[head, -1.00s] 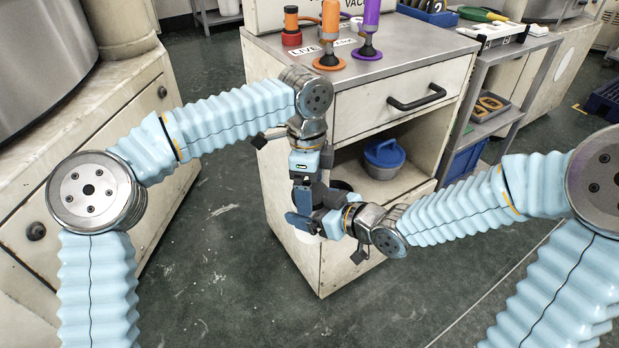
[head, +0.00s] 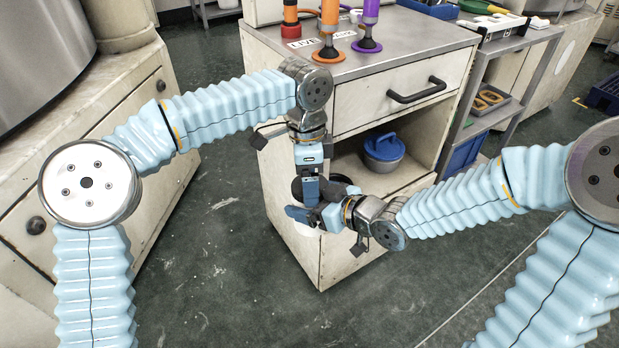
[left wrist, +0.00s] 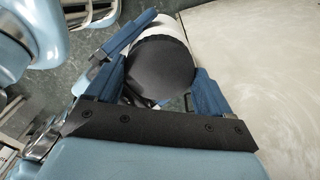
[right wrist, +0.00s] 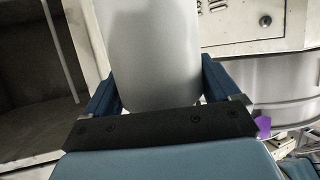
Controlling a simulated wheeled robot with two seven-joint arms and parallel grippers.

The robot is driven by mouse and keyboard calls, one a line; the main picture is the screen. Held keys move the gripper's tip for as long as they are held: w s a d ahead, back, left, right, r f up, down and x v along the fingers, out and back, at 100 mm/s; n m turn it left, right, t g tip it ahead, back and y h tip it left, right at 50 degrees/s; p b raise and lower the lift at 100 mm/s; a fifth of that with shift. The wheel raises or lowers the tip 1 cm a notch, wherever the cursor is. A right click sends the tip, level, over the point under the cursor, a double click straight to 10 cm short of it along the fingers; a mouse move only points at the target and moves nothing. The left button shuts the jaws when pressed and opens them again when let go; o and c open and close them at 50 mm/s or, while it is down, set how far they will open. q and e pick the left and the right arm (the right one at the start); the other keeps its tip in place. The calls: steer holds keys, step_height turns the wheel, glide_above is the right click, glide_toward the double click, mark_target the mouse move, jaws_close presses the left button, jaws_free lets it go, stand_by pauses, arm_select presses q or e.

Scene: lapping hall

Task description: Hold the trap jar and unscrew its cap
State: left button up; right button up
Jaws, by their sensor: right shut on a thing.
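The trap jar is a white cylinder with a wide black cap. In the right wrist view the pale jar body (right wrist: 155,50) stands between the fingers of my right gripper (right wrist: 165,90), which is shut on it. In the left wrist view the black cap (left wrist: 160,72) faces the camera, with a strip of the white jar (left wrist: 165,27) behind it. My left gripper (left wrist: 170,65) is open, its blue fingers on either side of the cap. In the head view my left gripper (head: 309,190) and right gripper (head: 318,214) meet and largely hide the jar.
A cabinet (head: 400,90) with a drawer and open shelf stands right behind the grippers. A blue-lidded pot (head: 384,148) sits on its shelf. Orange (head: 329,35) and purple (head: 369,30) handled tools stand on top. Clear floor lies in front.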

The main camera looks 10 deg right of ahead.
arm_select(q)
steer(key=o, duration=0.3)
steer(key=shift+r, duration=0.1)
step_height(320, 180, up, 4)
steer(key=shift+r, duration=0.15)
steer(key=shift+r+m, duration=0.55)
steer(key=shift+m, duration=0.25)
step_height(320, 180, up, 2)
steer(key=shift+w+a+m, duration=0.1)
steer(key=shift+w+m, duration=0.05)
steer(key=shift+m, duration=0.65)
step_height(320, 180, down, 8)
steer(key=shift+r, duration=0.15)
steer(key=shift+c, duration=0.2)
